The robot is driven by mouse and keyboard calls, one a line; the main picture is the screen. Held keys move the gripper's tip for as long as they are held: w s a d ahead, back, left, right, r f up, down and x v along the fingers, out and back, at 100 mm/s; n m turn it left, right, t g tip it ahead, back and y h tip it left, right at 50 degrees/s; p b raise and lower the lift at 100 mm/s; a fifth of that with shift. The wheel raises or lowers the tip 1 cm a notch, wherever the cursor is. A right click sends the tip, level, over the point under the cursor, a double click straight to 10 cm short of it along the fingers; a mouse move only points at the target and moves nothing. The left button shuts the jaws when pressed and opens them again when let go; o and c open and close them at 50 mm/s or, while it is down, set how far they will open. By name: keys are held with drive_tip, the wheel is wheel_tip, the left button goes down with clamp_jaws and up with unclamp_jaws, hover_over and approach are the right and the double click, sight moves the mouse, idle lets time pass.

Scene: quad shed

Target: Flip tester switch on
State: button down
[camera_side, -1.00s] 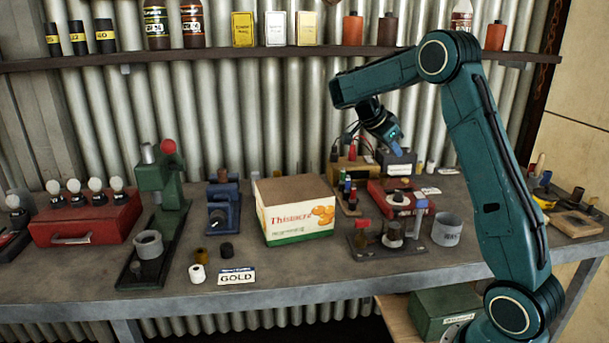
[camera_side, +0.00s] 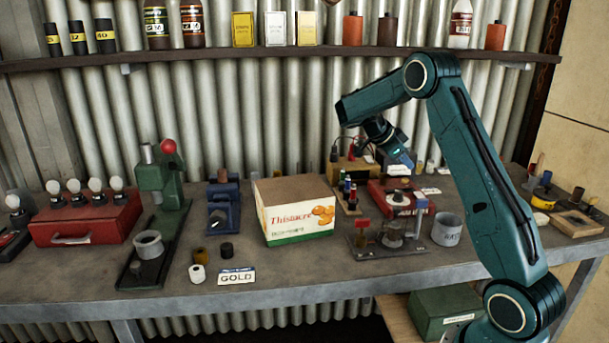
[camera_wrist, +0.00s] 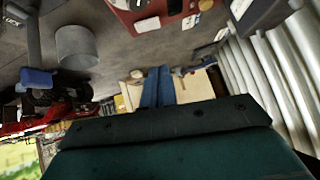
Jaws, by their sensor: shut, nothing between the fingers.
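My gripper (camera_side: 407,160) is shut, with nothing between its blue fingers. In the side view it hangs above the back right of the bench, in front of the grey box. The fingers (camera_wrist: 158,88) show in the wrist view, close together. A red box (camera_side: 378,192) with pale and dark parts on top sits below the gripper; it also shows at the top of the wrist view (camera_wrist: 135,12). A yellow-brown box (camera_side: 347,172) with red and black leads stands behind it. I cannot tell which box is the tester, and no switch lever is clear.
A grey metal cup (camera_side: 447,229) and a stand with a blue-grey post (camera_side: 420,218) are in front of the red box. A cardboard carton (camera_side: 293,208) stands left. A wooden tray (camera_side: 577,223) lies far right. The shelf (camera_side: 250,53) runs behind, above the bench.

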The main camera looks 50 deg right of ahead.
hover_over(420, 196)
drive_tip(key=w, duration=0.2)
drive_tip(key=f, duration=0.4)
drive_tip(key=shift+s+a+f, duration=0.2)
drive_tip(key=shift+a+f, duration=0.15)
drive_tip(key=f, duration=0.3)
drive_tip(key=shift+w+d, duration=0.1)
drive_tip(key=shift+d, duration=0.1)
drive_tip(key=shift+w+f, duration=0.1)
drive_tip(key=shift+f, duration=0.5)
